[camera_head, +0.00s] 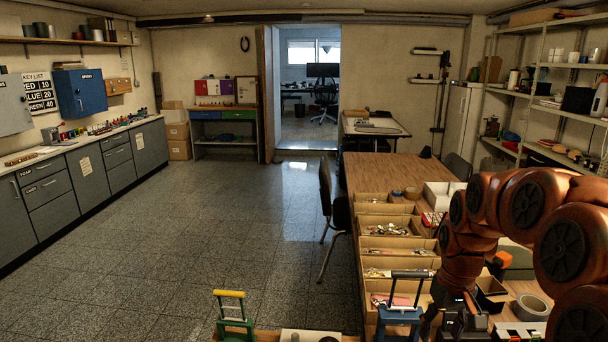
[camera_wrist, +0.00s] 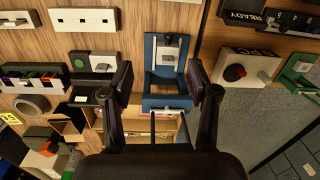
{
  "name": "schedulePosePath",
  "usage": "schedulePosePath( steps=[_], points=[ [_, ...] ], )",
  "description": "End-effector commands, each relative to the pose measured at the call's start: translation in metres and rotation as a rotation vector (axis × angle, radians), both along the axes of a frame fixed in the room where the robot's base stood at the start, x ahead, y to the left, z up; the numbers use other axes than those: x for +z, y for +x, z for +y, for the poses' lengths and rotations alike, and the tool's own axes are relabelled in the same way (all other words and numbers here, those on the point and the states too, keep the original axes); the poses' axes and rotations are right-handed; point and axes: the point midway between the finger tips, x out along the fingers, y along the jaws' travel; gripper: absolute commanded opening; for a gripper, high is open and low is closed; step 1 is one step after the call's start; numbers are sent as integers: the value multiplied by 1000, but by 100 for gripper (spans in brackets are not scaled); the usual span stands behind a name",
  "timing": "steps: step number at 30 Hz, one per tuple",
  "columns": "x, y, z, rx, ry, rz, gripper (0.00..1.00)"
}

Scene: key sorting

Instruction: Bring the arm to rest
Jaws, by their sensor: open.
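My arm (camera_head: 500,215) reaches in from the right over the workbench, bent, with orange links. My gripper (camera_wrist: 158,80) is open in the wrist view, its two dark fingers apart and nothing held between them. In the head view the dark gripper (camera_head: 463,318) is low, near the bench's front edge. A blue stand (camera_wrist: 150,103) with a black handle lies below and between the fingers in the wrist view; it also shows in the head view (camera_head: 398,316), left of the gripper. I cannot tell whether the gripper touches it.
Cardboard bins (camera_head: 395,244) with small items line the bench (camera_head: 385,173). A tape roll (camera_head: 531,307) and dark box (camera_head: 491,293) lie right of the gripper. A green stand with a yellow handle (camera_head: 229,294) is at front left. The tiled floor (camera_head: 215,225) at left is clear.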

Motion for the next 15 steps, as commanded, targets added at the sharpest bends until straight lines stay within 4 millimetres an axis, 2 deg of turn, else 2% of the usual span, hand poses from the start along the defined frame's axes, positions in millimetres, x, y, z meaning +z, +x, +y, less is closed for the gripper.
schedulePosePath(
  steps=[6, 15],
  points=[
    [14, -53, 35, 23, -5, 21, 59],
    [21, -129, 69, 31, -15, 52, 59]
  ],
)
